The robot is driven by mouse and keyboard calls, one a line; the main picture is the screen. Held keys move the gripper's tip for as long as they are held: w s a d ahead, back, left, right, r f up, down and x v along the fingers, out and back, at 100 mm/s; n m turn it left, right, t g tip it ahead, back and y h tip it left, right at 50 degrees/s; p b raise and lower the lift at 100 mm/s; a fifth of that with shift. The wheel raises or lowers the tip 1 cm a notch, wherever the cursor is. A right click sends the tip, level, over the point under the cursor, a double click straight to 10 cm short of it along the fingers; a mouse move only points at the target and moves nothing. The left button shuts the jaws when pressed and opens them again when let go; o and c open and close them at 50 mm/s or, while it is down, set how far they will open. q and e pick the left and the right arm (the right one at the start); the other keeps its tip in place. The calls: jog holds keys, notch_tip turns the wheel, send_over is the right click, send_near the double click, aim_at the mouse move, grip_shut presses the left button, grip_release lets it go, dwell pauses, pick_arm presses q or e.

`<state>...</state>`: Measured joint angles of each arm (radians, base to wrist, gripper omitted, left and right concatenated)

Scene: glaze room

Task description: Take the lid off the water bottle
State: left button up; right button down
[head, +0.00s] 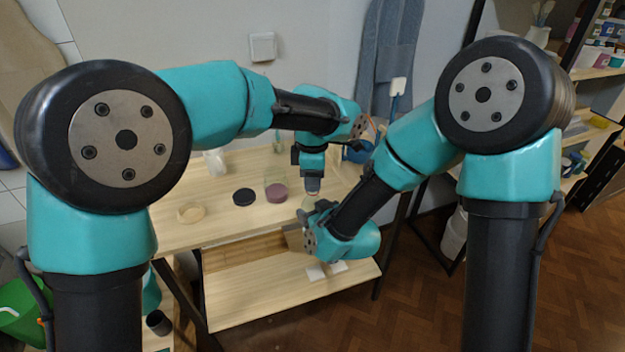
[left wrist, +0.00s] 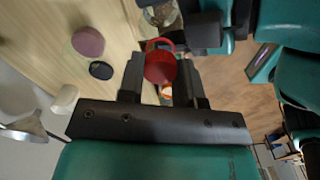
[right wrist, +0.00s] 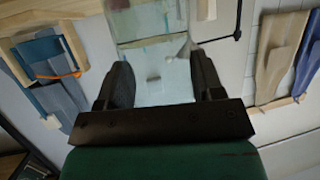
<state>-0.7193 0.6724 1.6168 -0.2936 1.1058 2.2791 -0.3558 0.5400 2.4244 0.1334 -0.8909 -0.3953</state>
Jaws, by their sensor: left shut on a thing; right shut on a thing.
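The red lid (left wrist: 160,65) is between the fingers of my left gripper (left wrist: 160,78), which is shut on it. The clear water bottle (right wrist: 155,55) is between the fingers of my right gripper (right wrist: 163,88), which is shut on it. In the left wrist view, a clear round vessel (left wrist: 158,14), apparently the bottle, is beside my right gripper and looks apart from the lid. In the head view, my left gripper (head: 313,186) points down above the bottle (head: 309,202), with my right gripper (head: 298,237) lower and beside it. The lid is not clear there.
On the wooden table (head: 225,225) stand a black disc (head: 243,197), a clear jar with purple contents (head: 276,190), a beige dish (head: 190,212) and a whitish cup (head: 214,162). The table's front left is clear.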

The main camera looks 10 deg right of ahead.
pick_arm(q)
jog(key=shift+r, duration=0.55)
jog(key=shift+r, duration=1.95)
